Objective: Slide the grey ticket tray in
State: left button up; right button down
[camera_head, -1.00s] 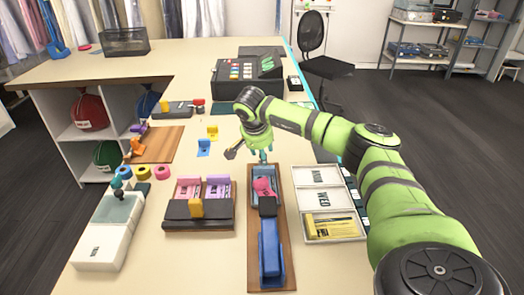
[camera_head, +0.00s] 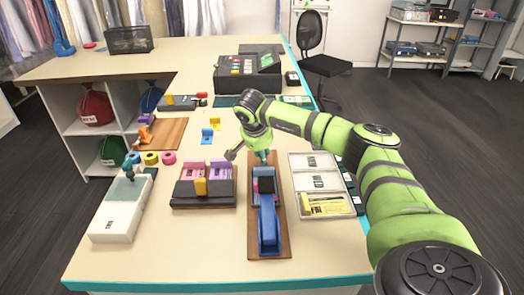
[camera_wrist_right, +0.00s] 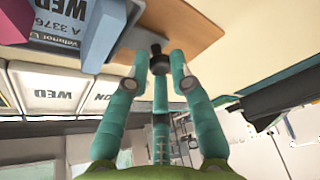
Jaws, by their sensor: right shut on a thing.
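The grey ticket tray (camera_head: 262,171) is a blue-grey tray lying on a wooden board, largely under a black block (camera_head: 266,186). A blue lever (camera_head: 268,228) lies behind the block, towards me. My right gripper (camera_head: 263,157) is at the tray's far end. In the wrist view its fingers (camera_wrist_right: 160,66) are shut on a small black knob (camera_wrist_right: 157,52) over the board's edge. A printed ticket reading WED (camera_wrist_right: 66,22) shows at the upper left there. The tray's inside is mostly hidden in the head view. My left gripper is out of view.
The wooden board (camera_head: 282,243) lies lengthwise on the counter. A black holder with pink and purple tickets (camera_head: 203,192) stands to its left. White day-marked trays (camera_head: 322,182) stand close on its right. A black cash register (camera_head: 247,75) is farther back.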

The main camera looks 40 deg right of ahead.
jog(key=shift+s+a+f, duration=0.15)
jog(key=c, duration=1.1)
grip_release()
jog(key=shift+r, duration=0.35)
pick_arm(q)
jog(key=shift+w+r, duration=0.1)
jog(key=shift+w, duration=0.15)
pick_arm(e)
jog(key=v, duration=1.1)
jog(key=shift+r, duration=0.3)
jog(key=shift+a, duration=0.15)
